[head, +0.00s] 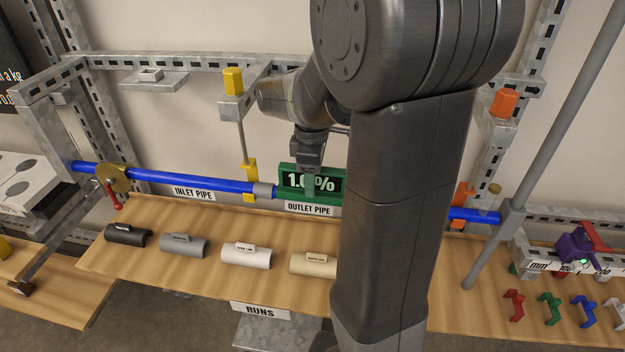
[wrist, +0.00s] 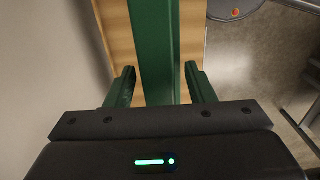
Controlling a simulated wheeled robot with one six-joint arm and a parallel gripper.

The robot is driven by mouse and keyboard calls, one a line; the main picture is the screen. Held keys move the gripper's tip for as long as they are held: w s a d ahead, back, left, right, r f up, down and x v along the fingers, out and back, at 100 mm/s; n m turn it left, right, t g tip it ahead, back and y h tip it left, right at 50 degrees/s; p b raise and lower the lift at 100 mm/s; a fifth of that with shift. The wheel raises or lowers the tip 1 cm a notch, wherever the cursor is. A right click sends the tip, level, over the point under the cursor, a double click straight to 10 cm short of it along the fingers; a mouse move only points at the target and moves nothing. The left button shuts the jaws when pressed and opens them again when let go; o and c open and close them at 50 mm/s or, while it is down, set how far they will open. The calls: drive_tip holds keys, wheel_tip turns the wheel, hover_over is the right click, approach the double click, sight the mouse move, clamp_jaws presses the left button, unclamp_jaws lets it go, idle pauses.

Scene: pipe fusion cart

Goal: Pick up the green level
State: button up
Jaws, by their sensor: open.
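The green level (head: 291,182) sits along the blue pipe at the outlet side, its display facing me and reading about 1.0%, with a digit covered. Its right part is hidden behind my arm. My gripper (head: 309,186) points down at the level from above, with a finger in front of its display. In the wrist view the level (wrist: 154,40) runs as a green bar between the two spread fingers of my gripper (wrist: 160,72). Gaps show on both sides of the bar.
The blue pipe (head: 220,183) runs across the cart, with a yellow clamp (head: 250,175) left of the level and an orange one (head: 463,205) at right. Several pipe pieces, including a white one (head: 246,256), lie on the wooden shelf (head: 200,285). Coloured brackets (head: 549,309) lie at right.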

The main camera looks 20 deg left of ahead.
drive_tip(key=shift+f, duration=0.2)
clamp_jaws()
